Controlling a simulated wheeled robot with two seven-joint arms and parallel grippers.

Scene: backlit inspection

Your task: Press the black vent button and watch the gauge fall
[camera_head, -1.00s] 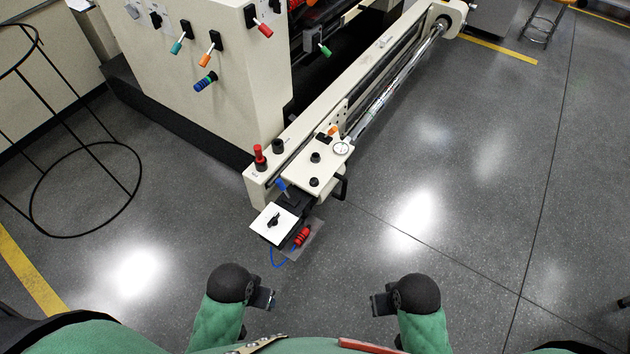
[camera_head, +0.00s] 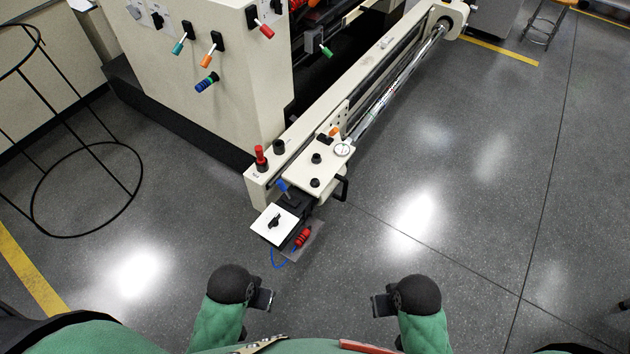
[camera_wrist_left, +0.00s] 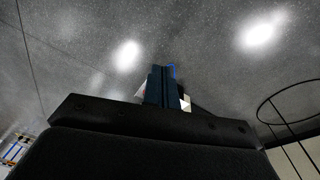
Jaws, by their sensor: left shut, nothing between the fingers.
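A round white gauge (camera_head: 342,149) sits at the right edge of the cream panel at the end of a long machine rail. Its reading is too small to make out. Two black knobs or buttons, an upper one (camera_head: 316,158) and a lower one (camera_head: 314,183), stand on this panel. Another black one (camera_head: 279,146) stands beside a red knob. I cannot tell which is the vent button. My left gripper (camera_head: 268,299) is shut and empty, below the panel and apart from it. Its dark fingers also show in the left wrist view (camera_wrist_left: 166,86). My right gripper (camera_head: 378,305) is apart from everything; its jaw state is unclear.
A white plate with a black knob (camera_head: 275,223), a blue lever (camera_head: 283,187) and a red ribbed part (camera_head: 302,237) lie at the rail's near end. A cream cabinet (camera_head: 230,110) stands left. A black wire stand (camera_head: 85,190) is at far left.

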